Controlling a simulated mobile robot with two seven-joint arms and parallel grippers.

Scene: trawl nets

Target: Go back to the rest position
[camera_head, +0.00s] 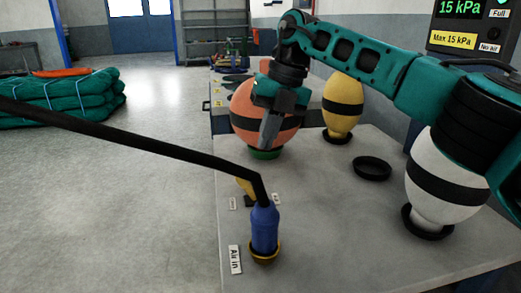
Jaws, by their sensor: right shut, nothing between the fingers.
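My right arm, teal and black, reaches in from the right over the grey table (330,240). My right gripper (268,136) points down in front of an orange float (241,112) with a black band and green base. The gripper is shut with nothing in it and hides part of the float. I cannot tell whether it touches the float. My left gripper is not in view.
A yellow float (343,92) and a white float (440,170) stand in black rings. An empty black ring (372,168) lies between them. A blue nozzle (265,228) with a black hose (120,133) stands in front. Green nets (60,98) lie left.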

